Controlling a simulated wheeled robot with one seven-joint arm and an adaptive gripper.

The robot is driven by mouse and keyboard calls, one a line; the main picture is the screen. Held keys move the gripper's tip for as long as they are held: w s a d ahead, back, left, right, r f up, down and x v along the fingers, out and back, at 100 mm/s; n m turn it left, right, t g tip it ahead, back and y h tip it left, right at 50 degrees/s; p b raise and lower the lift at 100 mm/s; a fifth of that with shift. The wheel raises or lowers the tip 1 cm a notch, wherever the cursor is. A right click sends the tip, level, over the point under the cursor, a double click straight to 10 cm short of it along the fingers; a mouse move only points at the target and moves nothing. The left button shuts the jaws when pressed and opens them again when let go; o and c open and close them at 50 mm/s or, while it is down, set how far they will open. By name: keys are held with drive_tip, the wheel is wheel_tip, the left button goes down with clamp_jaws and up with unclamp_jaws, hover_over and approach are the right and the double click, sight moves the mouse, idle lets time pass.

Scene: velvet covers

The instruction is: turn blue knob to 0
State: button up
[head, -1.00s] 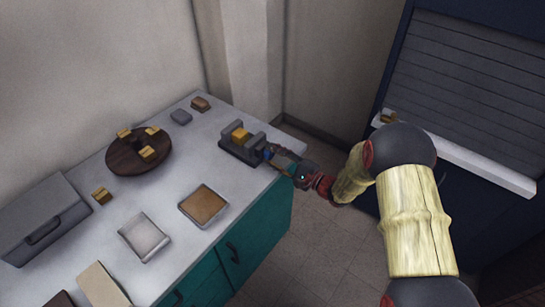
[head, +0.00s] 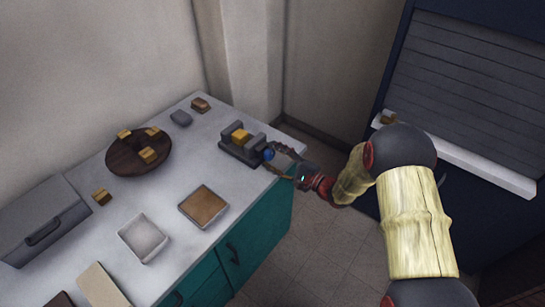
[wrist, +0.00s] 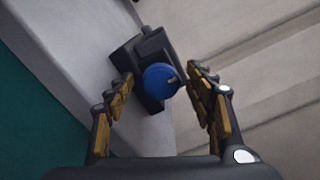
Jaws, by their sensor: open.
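The blue knob (head: 268,154) is on the end of a dark grey device (head: 238,149) near the counter's right edge. In the wrist view the blue knob (wrist: 158,84) is a round disc with a small tan pointer near its right rim. No numbers are readable around it. My gripper (head: 281,162) is open at the knob. In the wrist view the fingers of my gripper (wrist: 163,98) stand on both sides of the knob, with visible gaps. The knob's depth between the fingertips is hard to tell. A yellow block (head: 240,137) sits in the device.
On the counter (head: 185,190) stand a round wooden board (head: 122,158) with several yellow blocks, a white tray (head: 144,238), a brown-topped tray (head: 204,206) and a grey box (head: 38,222). A dark shuttered cabinet (head: 470,90) stands at the right, behind my arm.

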drive_tip(key=v, duration=1.2)
